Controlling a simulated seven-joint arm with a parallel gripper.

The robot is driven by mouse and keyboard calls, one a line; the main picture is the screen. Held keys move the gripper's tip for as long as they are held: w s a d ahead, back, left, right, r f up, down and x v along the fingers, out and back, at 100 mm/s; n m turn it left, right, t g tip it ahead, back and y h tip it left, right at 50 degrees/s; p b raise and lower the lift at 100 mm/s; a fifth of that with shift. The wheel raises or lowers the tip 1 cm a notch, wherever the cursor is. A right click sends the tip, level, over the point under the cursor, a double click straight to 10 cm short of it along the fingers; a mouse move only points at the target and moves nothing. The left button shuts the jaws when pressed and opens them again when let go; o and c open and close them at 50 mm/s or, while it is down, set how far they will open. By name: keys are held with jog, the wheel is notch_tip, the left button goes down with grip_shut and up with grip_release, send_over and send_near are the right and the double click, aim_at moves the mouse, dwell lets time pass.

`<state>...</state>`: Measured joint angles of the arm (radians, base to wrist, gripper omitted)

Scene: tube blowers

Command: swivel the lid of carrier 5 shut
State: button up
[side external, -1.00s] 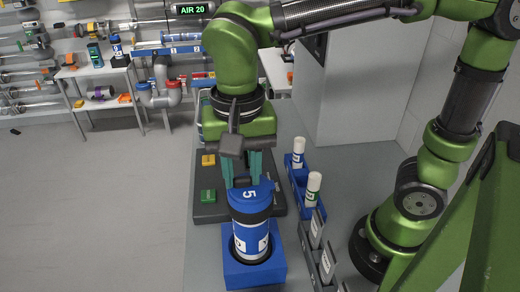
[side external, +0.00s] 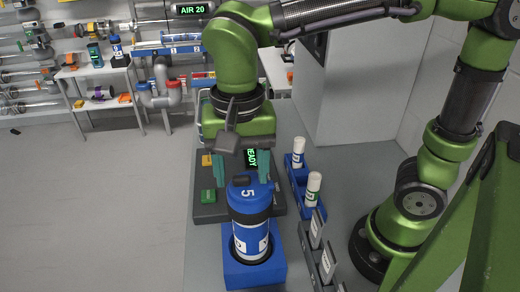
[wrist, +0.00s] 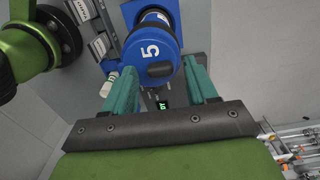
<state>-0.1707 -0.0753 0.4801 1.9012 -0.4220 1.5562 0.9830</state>
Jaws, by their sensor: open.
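Carrier 5 (side external: 250,232) is a blue cylinder with a dark band and a white label, standing upright in a blue holder (side external: 240,278). Its blue lid (side external: 255,195), marked 5, lies over the top. A small black knob (side external: 241,181) stands on the lid's far side. In the wrist view the lid (wrist: 146,35) and knob (wrist: 160,69) face me, with a dark rim beside the lid; I cannot tell whether it is fully shut. My gripper (side external: 241,180) is open and empty, its teal fingers apart on either side of the knob. In the wrist view the gripper (wrist: 160,80) spans the lid's near edge.
A dark base unit (side external: 208,212) with a green button (side external: 208,196), a yellow block (side external: 208,160) and a lit READY display (side external: 251,158) lies behind the carrier. A blue rack (side external: 305,192) with white tubes and grey slotted holders (side external: 322,255) stand to the right.

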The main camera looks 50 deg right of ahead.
aim_at(242, 176)
notch_tip(242, 176, up, 17)
dwell(0.6)
jog(key=w+d+f+n+t, duration=0.35)
jog(key=d+f+n, duration=0.35)
jog(key=f, duration=0.3)
jog(key=s+d+f+m+t+y, duration=0.1)
jog(key=s+d+f+t+y, duration=0.1)
jog(key=d+f, duration=0.4)
jog(key=s+d+t, duration=0.1)
jog(key=s+d, duration=0.1)
jog(key=d, duration=0.1)
jog(key=shift+s+d+f+m+t, duration=0.15)
jog(key=shift+d+f+m+t, duration=0.1)
jog(key=shift+f+m+t, duration=0.15)
